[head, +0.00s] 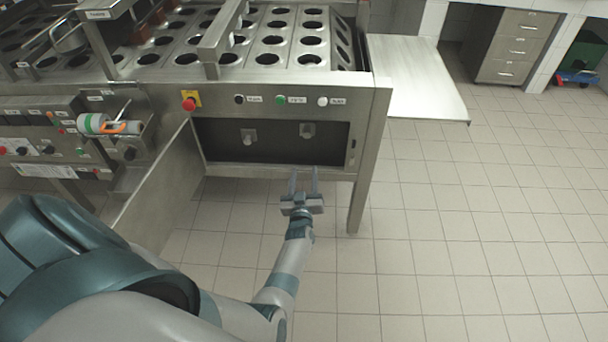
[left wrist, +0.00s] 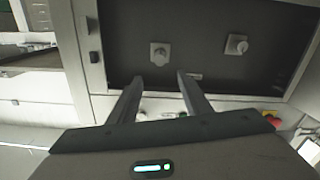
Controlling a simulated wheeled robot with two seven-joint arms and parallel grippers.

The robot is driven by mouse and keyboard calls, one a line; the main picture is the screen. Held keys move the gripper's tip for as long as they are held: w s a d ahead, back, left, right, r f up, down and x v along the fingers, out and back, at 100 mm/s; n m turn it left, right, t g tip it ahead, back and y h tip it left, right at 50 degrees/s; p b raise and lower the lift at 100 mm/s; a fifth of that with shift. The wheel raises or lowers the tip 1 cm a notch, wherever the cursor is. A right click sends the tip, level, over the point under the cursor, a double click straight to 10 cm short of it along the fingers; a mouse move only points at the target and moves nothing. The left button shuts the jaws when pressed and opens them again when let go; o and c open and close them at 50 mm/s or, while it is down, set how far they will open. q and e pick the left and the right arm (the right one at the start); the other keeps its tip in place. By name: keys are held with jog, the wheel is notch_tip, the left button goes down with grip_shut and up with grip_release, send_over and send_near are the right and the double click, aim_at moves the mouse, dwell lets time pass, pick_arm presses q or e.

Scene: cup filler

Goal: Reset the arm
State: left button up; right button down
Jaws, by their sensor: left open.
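My left gripper (head: 304,182) is open and empty. It is in front of the steel cup filler machine (head: 370,130), just below the lower edge of its open compartment (head: 275,142). In the left wrist view the two fingers of the left gripper (left wrist: 158,84) point at the dark compartment panel (left wrist: 200,20), apart from each other with nothing between them. Two switch knobs sit inside: a left knob (head: 249,136) and a right knob (head: 307,131). My right gripper does not show in either view.
The compartment's door (head: 155,190) hangs open at the left. Above the opening are a red button (head: 189,104), a black, a green and a white button. A steel side shelf (head: 415,80) juts out at the right. The tiled floor (head: 480,230) at the right is clear.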

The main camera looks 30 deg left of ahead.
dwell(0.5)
pick_arm(q)
jog(key=shift+f, duration=0.1)
jog(key=s+d+f+m+g+h, duration=0.25)
jog(key=s+d+f, duration=0.25)
jog(key=s+f, duration=0.3)
jog(key=s+d+f+m+g+h, duration=0.1)
jog(key=s+d+f+m+h, duration=0.2)
jog(key=s+f, duration=0.5)
jog(key=s+d+f+m+g+h, duration=0.25)
jog(key=s+d+f, duration=0.35)
jog(key=f, duration=0.6)
jog(key=s+f+m+g, duration=0.1)
jog(key=s+f, duration=0.3)
jog(key=s, duration=0.8)
jog(key=s+d+f+m+g, duration=0.1)
jog(key=s+f+g, duration=0.3)
jog(key=s, duration=0.8)
jog(key=s+d+f+g+h, duration=0.1)
jog(key=s+f, duration=0.3)
jog(key=s, duration=0.7)
jog(key=shift+s+m+g, duration=0.4)
jog(key=shift+g, duration=0.5)
jog(key=shift+f, duration=0.1)
